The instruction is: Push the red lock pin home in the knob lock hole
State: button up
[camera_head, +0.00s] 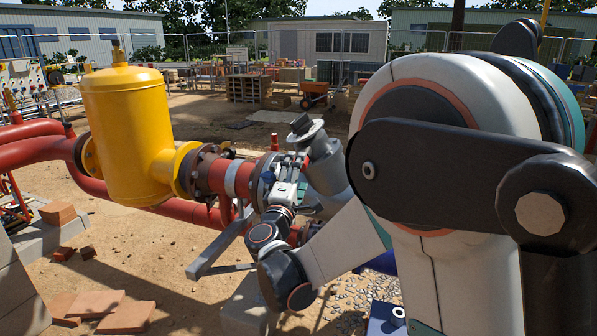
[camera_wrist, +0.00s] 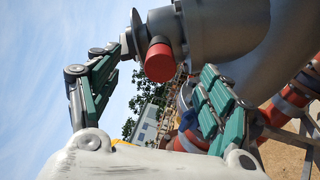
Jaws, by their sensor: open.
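The red lock pin (camera_wrist: 159,62) shows in the wrist view as a short red cylinder with its round end facing my camera. It sticks out from the grey metal knob housing (camera_wrist: 207,28); how deep it sits in the hole I cannot tell. My gripper (camera_wrist: 160,66) is open, with one green-padded finger left of the pin and the other to its lower right. Neither finger is seen touching the pin. In the head view my gripper (camera_head: 287,186) is at the grey valve, and a small red piece (camera_head: 275,142), likely the pin, shows just above it.
A yellow vessel (camera_head: 128,130) and red flanged pipe (camera_head: 225,176) adjoin the valve on the left. A grey lever (camera_head: 217,250) juts out below. Bricks (camera_head: 100,308) lie on the sandy ground. Open air shows left of my gripper in the wrist view.

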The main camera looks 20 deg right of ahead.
jog(key=v, duration=0.4)
jog(key=shift+b, duration=0.3)
